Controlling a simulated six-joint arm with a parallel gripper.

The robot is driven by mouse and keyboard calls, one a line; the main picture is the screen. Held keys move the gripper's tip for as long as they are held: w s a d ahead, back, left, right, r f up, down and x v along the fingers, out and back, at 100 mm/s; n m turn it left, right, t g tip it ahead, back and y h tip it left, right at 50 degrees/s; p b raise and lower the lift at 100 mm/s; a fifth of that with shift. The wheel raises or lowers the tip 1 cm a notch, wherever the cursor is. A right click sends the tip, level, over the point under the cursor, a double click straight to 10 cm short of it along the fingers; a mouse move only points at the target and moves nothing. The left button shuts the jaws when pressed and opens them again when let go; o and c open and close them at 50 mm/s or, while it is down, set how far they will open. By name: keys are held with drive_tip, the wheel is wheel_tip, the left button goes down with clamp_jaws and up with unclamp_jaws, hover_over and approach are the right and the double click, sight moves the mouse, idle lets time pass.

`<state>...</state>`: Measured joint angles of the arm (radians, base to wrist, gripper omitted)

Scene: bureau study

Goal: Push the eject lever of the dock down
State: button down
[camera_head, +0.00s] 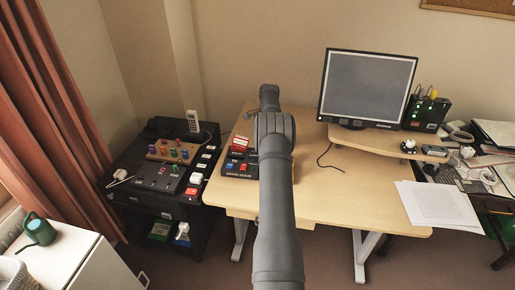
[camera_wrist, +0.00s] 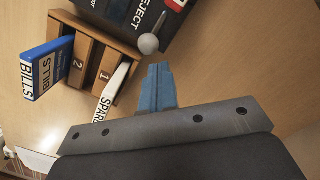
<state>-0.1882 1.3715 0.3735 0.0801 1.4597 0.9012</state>
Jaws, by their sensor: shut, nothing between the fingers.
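The dock (camera_wrist: 118,12) is a dark box at the top of the wrist view, partly cut off, with a white EJECT label. Its lever (camera_wrist: 148,43) has a pale grey round knob on a thin stem. My gripper (camera_wrist: 157,68) has blue fingers, shut together and empty. In the wrist view the fingertips lie just below the knob with a small gap; I cannot tell the depth between them. In the head view my arm crosses the desk and its fingers do not show. The dock's lever is not visible there.
A wooden rack (camera_wrist: 88,62) with numbered slots stands left of my fingers, with a blue BILLS piece (camera_wrist: 45,70) and a white SPARE piece (camera_wrist: 112,90). The monitor (camera_head: 367,85) stands behind on the desk (camera_head: 335,190). Papers (camera_head: 437,203) lie at right. The desk's front middle is clear.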

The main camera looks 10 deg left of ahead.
wheel_tip(320, 180, up, 12)
drive_tip(key=shift+w+d, duration=0.4)
drive_tip(key=shift+w, duration=0.05)
drive_tip(key=shift+f, duration=0.15)
drive_tip(key=f, duration=0.3)
drive_tip(key=s+a+f, duration=0.1)
drive_tip(key=f, duration=0.2)
drive_tip(key=s+a+f, duration=0.1)
drive_tip(key=f, duration=0.3)
drive_tip(key=shift+s+f, duration=0.1)
drive_tip(key=shift+s+a+r, duration=0.2)
drive_tip(key=shift+s+a, duration=0.15)
drive_tip(key=shift+s, duration=0.1)
drive_tip(key=shift+w+r, duration=0.15)
drive_tip(key=shift+r, duration=0.4)
drive_tip(key=shift+f, duration=0.1)
